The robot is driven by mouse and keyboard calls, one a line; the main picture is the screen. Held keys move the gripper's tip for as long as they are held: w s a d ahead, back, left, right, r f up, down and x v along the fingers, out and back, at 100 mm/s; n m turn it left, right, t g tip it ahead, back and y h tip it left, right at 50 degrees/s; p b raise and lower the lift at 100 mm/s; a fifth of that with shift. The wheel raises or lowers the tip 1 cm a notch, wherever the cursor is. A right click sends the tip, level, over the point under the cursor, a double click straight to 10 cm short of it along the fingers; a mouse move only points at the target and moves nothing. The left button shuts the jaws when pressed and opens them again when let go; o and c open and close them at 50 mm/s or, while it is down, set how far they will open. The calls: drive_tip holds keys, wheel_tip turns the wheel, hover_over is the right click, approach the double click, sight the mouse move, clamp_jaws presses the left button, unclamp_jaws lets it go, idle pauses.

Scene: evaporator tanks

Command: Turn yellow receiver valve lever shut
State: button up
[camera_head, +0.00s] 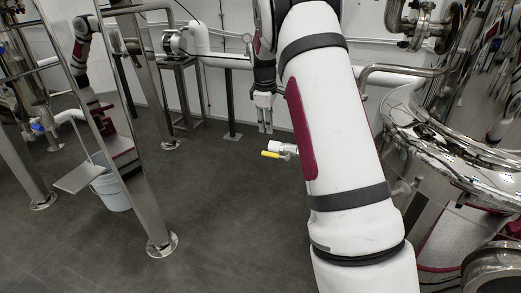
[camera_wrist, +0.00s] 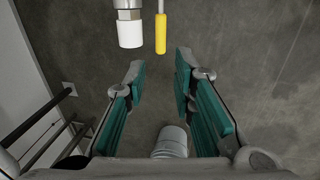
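The yellow valve lever (camera_head: 271,154) sticks out to the left from a small metal valve with a white end (camera_head: 283,148), just left of my arm in the head view. In the wrist view the yellow lever (camera_wrist: 161,34) is at the top centre, beside the white pipe end (camera_wrist: 130,31). My gripper (camera_head: 265,127) points down above the lever in the head view. In the wrist view my gripper (camera_wrist: 158,68) has its green-padded fingers apart, with nothing between the tips. The lever lies just beyond the fingertips, apart from them. My arm hides the rest of the valve.
A shiny metal tank (camera_head: 450,150) stands close on the right. A steel post (camera_head: 140,150) and a light blue bucket (camera_head: 112,190) are on the left. White pipes (camera_head: 225,61) run along the back wall. The dark floor between is clear.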

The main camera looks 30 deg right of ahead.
sight(269, 153)
drive_tip(key=f+b, duration=0.1)
drive_tip(key=f, duration=0.3)
drive_tip(key=w+d+f+b, duration=0.1)
drive_tip(key=f+b, duration=0.1)
drive_tip(key=f, duration=0.2)
drive_tip(key=d+f+b, duration=0.1)
drive_tip(key=f, duration=0.4)
drive_tip(key=shift+w+b, duration=0.25)
drive_tip(key=shift+b, duration=0.05)
clamp_jaws()
